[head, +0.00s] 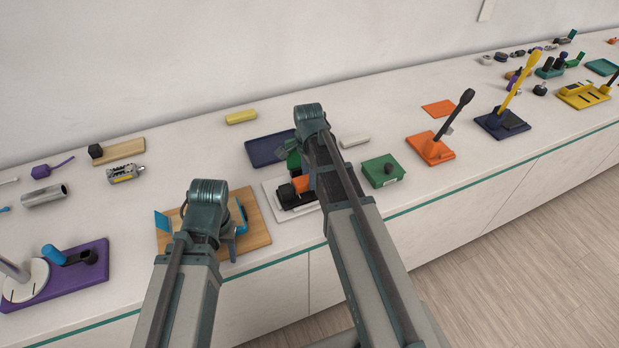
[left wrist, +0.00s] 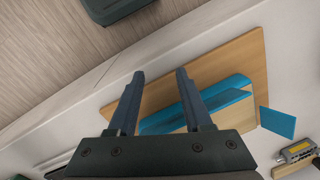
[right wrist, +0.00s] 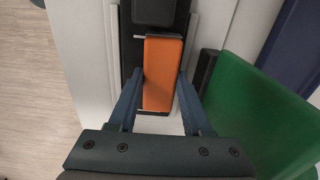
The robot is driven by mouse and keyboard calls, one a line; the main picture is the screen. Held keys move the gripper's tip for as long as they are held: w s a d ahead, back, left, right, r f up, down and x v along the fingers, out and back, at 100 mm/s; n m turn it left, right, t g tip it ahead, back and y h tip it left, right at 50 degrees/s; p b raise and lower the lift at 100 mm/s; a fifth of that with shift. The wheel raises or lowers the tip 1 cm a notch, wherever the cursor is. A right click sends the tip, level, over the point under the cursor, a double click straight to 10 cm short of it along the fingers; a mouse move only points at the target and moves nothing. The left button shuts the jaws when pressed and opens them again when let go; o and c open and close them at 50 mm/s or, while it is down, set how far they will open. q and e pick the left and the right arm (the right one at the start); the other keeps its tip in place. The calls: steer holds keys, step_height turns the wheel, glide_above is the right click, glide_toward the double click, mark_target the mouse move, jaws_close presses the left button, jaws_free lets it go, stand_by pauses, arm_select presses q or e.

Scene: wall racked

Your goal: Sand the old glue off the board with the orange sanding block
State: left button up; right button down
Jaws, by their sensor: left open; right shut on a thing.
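The wooden board (head: 258,232) lies near the counter's front edge, partly hidden by my left arm. A long blue piece (left wrist: 218,102) lies across it in the left wrist view, with a small blue plate (left wrist: 277,122) at its edge. I cannot make out the glue. My left gripper (left wrist: 160,74) is open above the board, its fingers apart over the blue piece. The orange sanding block (right wrist: 163,65) sits over a black holder on a white base. My right gripper (right wrist: 158,76) is shut on it, one finger on each side. It also shows in the head view (head: 303,183).
A green block (right wrist: 265,110) stands close to the right of my right gripper in its wrist view. A navy tray (head: 268,151) lies behind, and a green box (head: 383,171) stands to the right. A purple base (head: 80,275) with a blue part stands at the left.

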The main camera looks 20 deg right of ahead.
arm_select(q)
steer(key=shift+r, duration=0.1)
arm_select(e)
steer(key=shift+r, duration=0.15)
step_height(320, 180, up, 7)
steer(key=p, duration=0.7)
arm_select(q)
step_height(320, 180, up, 7)
